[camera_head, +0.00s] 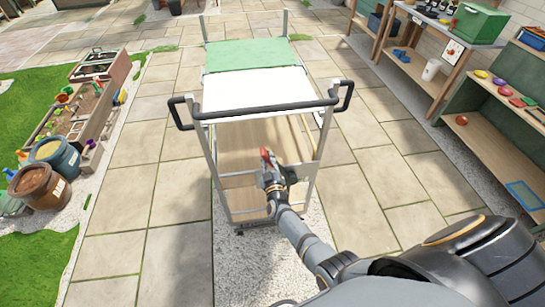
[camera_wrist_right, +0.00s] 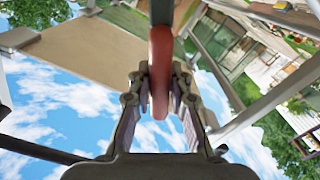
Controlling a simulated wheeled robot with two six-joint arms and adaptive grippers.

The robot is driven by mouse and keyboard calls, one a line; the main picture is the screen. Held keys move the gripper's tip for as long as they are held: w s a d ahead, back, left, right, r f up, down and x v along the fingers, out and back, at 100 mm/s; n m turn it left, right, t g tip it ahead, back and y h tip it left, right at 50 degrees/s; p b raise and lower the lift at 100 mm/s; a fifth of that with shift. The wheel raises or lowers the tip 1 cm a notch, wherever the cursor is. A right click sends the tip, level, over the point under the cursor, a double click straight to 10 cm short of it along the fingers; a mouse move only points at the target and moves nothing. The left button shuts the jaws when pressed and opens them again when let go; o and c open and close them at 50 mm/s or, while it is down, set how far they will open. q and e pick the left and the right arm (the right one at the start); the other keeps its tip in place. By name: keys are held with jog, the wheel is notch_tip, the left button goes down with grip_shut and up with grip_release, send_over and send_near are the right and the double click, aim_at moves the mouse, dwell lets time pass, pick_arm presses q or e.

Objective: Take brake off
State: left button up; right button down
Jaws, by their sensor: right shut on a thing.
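A trolley (camera_head: 255,90) stands ahead of me on the paving, with a white top, a green panel at its far end and a metal frame with black side handles. A red brake lever (camera_head: 266,156) shows at the near end of the trolley, below the push bar. My right gripper (camera_head: 270,174) reaches in from the lower right and is shut on the lever. In the right wrist view the red lever (camera_wrist_right: 160,55) runs down between the two fingers of the gripper (camera_wrist_right: 159,82). The lever's mount is not clear. My left gripper is not in view.
Two tubs, one blue (camera_head: 54,158) and one brown (camera_head: 38,188), stand at the left beside a wooden planter box (camera_head: 85,115). Wooden shelving (camera_head: 490,145) with bowls stands at the right. The paving on both sides of the trolley is clear.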

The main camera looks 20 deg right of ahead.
jog(key=shift+a+f+n, duration=0.25)
jog(key=shift+a+n, duration=0.05)
jog(key=shift+a, duration=0.05)
jog(key=c, duration=1.2)
grip_release()
jog(key=shift+w+a, duration=0.1)
jog(key=shift+a, duration=0.05)
jog(key=v, duration=1.2)
jog(key=shift+f, duration=0.1)
